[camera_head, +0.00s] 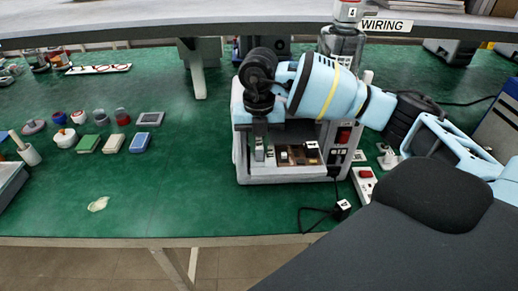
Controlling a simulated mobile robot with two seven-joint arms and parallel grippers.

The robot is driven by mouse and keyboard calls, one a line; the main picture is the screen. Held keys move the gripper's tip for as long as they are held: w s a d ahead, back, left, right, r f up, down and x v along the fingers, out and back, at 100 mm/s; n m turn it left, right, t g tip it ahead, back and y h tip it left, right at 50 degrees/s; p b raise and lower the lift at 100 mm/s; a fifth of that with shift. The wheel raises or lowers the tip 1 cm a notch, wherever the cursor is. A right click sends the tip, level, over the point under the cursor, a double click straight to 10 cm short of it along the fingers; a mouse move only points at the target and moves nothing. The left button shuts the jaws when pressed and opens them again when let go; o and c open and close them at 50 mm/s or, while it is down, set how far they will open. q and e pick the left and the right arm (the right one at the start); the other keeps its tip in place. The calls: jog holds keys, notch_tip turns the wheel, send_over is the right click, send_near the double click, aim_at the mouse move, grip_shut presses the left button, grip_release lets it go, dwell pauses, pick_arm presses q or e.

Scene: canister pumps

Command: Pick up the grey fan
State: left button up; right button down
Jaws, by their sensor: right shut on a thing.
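My right gripper (264,154) reaches down at the open front of a light grey machine housing (285,178) in the middle of the bench. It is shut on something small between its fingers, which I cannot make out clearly. No grey fan can be told with certainty; the wrist and fingers hide part of the housing's left side. A flat grey square piece (150,118) with a darker middle lies on the green bench to the left, apart from the gripper. My left gripper is not in view.
Several small coloured blocks and round parts, including a blue block (140,142) and a white one (66,138), lie on the left. A white power strip (364,184) lies right of the housing. A shelf (180,14) runs overhead. The front left bench is mostly clear.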

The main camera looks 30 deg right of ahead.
aim_at(262, 144)
jog(key=shift+r, duration=0.1)
jog(key=shift+r, duration=0.45)
jog(key=shift+s+d+r, duration=0.1)
jog(key=shift+s+r, duration=0.15)
jog(key=shift+r, duration=0.4)
jog(key=shift+s+d+r, duration=0.1)
jog(key=shift+s+r, duration=0.1)
jog(key=shift+r, duration=0.4)
jog(key=s+d+r, duration=0.1)
jog(key=s+d, duration=0.3)
jog(key=s, duration=1)
jog(key=shift+s+r+b, duration=0.2)
jog(key=shift+s+b, duration=0.05)
jog(key=shift+b, duration=0.05)
